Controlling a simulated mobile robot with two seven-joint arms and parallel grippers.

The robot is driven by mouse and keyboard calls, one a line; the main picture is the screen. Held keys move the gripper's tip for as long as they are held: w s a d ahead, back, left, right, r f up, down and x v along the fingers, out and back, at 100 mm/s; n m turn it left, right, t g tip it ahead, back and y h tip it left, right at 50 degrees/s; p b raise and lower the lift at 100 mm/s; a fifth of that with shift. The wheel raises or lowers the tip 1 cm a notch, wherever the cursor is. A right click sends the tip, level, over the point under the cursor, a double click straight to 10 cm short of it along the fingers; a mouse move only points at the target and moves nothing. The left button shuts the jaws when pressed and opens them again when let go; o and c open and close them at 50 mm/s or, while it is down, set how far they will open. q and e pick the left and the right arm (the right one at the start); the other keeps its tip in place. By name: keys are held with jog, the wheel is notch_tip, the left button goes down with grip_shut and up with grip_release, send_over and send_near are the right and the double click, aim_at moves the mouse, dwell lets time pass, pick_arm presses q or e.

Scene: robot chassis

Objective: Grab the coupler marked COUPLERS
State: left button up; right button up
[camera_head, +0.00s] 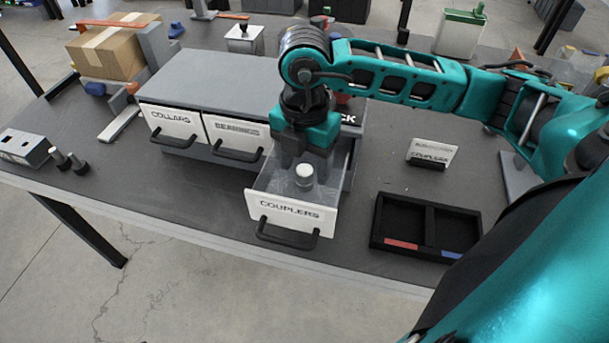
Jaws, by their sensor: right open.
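The drawer marked COUPLERS (291,212) is pulled out of the grey cabinet (213,82) on the table. A small pale, round-topped piece (304,174), which looks like the coupler, is upright inside the open drawer. My right gripper (303,165) points down into the drawer, with its fingers around or just above the piece. The gripper is open; I cannot tell whether the fingers touch the piece. The teal wrist hides the back of the drawer. My left gripper is not in view.
Shut drawers marked COLLARS (170,122) and BEARINGS (236,132) are left of the open one. A black two-compartment tray (376,222) and a small sign (431,153) stand to the right. A cardboard box (113,48) is at back left.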

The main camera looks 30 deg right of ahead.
jog(key=shift+w+f, duration=0.1)
jog(key=shift+f, duration=1.25)
jog(key=shift+c, duration=0.4)
jog(key=c, duration=1.1)
